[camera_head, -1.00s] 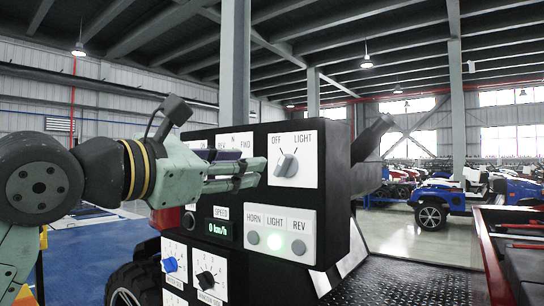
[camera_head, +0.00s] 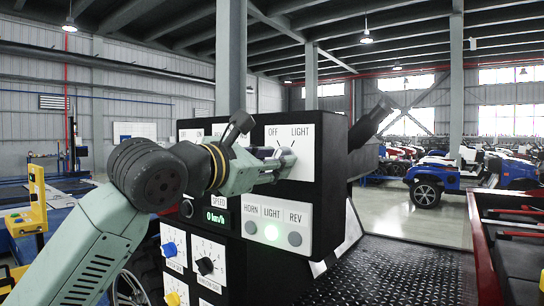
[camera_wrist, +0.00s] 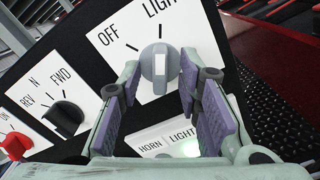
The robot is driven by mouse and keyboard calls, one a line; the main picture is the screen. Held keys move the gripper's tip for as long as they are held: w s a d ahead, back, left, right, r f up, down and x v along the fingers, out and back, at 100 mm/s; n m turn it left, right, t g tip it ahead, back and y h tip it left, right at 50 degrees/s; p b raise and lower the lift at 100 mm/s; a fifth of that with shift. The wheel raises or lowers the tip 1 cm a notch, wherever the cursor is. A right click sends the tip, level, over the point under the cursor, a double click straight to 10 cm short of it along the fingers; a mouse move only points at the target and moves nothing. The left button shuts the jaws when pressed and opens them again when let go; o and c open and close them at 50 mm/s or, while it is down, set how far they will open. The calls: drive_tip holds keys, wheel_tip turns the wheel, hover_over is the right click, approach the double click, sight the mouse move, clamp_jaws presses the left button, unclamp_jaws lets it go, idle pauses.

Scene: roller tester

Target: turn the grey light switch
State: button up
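The grey light switch (camera_wrist: 160,67) is a round knob with a raised ridge on a white plate marked OFF and LIGHT. In the wrist view its ridge lines up with the LIGHT tick. My gripper (camera_wrist: 160,78) is open, its purple-padded fingertips on either side of the knob, with a visible gap at the left; contact at the right is unclear. In the head view my gripper (camera_head: 274,163) reaches the plate from the left and partly hides the switch (camera_head: 288,160).
Below are HORN, LIGHT and REV buttons; the middle light (camera_head: 271,232) glows green. A black REV/N/FWD knob (camera_wrist: 66,115) and a red knob (camera_wrist: 15,146) sit to the left. Blue, black and yellow knobs are lower on the black console (camera_head: 332,190).

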drive_tip(key=shift+c, duration=0.2)
clamp_jaws()
drive_tip(key=shift+b, duration=0.3)
drive_tip(key=shift+n+b, duration=4.65)
drive_tip(key=shift+n, duration=1.45)
drive_tip(key=shift+o, duration=0.2)
unclamp_jaws()
